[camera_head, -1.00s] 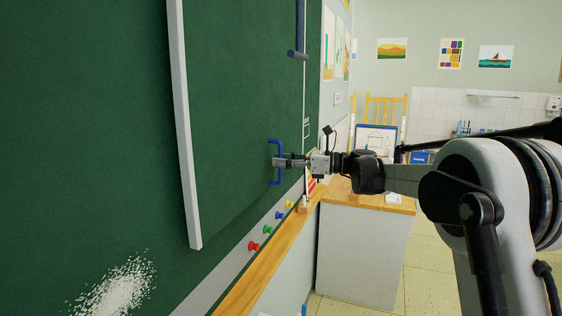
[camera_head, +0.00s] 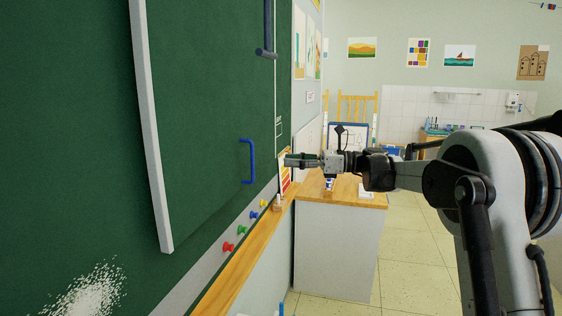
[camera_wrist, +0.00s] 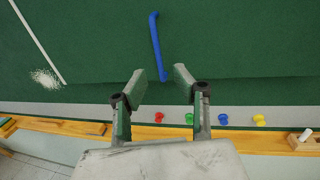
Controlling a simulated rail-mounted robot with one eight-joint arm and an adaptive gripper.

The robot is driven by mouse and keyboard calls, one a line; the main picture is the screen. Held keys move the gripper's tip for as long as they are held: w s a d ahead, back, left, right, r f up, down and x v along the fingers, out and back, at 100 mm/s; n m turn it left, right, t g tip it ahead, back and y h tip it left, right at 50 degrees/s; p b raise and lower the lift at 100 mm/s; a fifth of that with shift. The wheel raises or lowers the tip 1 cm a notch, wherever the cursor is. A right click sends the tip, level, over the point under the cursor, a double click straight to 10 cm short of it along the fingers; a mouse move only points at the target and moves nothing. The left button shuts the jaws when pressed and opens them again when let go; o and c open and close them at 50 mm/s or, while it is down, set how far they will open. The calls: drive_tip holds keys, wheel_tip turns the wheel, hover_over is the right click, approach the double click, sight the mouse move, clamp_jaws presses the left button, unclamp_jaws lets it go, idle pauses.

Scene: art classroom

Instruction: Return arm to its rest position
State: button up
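My gripper (camera_head: 287,160) is held out level to the right of the blue handle on the green board, apart from it. In the wrist view my gripper (camera_wrist: 157,75) has its two fingers spread, with nothing between them. The blue handle (camera_head: 248,161) is fixed upright on the green board (camera_head: 205,120). It also shows in the wrist view (camera_wrist: 157,47), beyond the fingertips.
A wooden ledge (camera_head: 238,262) runs below the board, with several coloured magnets (camera_head: 242,230) on the strip above it. A wood-topped cabinet (camera_head: 335,245) stands under my arm. A chalk smudge (camera_head: 88,293) marks the board at lower left. Floor on the right is clear.

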drive_tip(key=shift+d, duration=0.2)
drive_tip(key=shift+s, duration=0.1)
drive_tip(key=s+f+n+t+h, duration=0.1)
drive_tip(key=s+f+n+h, duration=0.3)
drive_tip(key=s, duration=0.7)
drive_tip(key=s+f+n+t+h, duration=0.1)
drive_tip(key=s+n+h, duration=0.3)
drive_tip(key=s, duration=0.6)
drive_tip(key=s+d+f+n+t+h, duration=0.1)
drive_tip(key=s+d+f+n+h, duration=0.4)
drive_tip(key=s, duration=0.7)
drive_tip(key=s+d+f+n+t+h, duration=0.2)
drive_tip(key=s+d+f+n+h, duration=0.3)
drive_tip(key=s+d+f, duration=0.4)
drive_tip(key=s+n, duration=0.1)
drive_tip(key=s, duration=0.1)
drive_tip(key=shift+s+f, duration=0.25)
drive_tip(key=shift+s, duration=0.15)
